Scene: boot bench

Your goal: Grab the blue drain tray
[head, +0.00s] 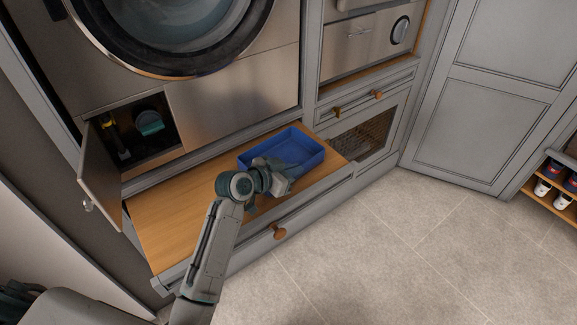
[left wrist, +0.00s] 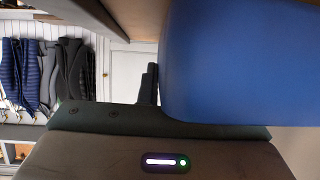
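The blue drain tray (head: 308,147) is a shallow, open, rectangular tray on the wooden top of a pulled-out drawer, below the washing machine. It looks empty. My left gripper (head: 276,180) is at the tray's near side and covers part of its front wall. In the left wrist view the tray's blue wall (left wrist: 245,65) fills the right, very close to the gripper body. One dark finger (left wrist: 149,85) stands beside the tray's edge; the other is not clear. I cannot tell whether the fingers are open or closed on the wall. My right gripper is not in view.
The drawer's wooden top (head: 175,205) is bare left of the tray. A small hatch door (head: 98,175) stands open at the left, showing a compartment with a teal-topped item (head: 150,123). A drawer knob (head: 279,232) sticks out in front. The tiled floor (head: 400,250) is clear.

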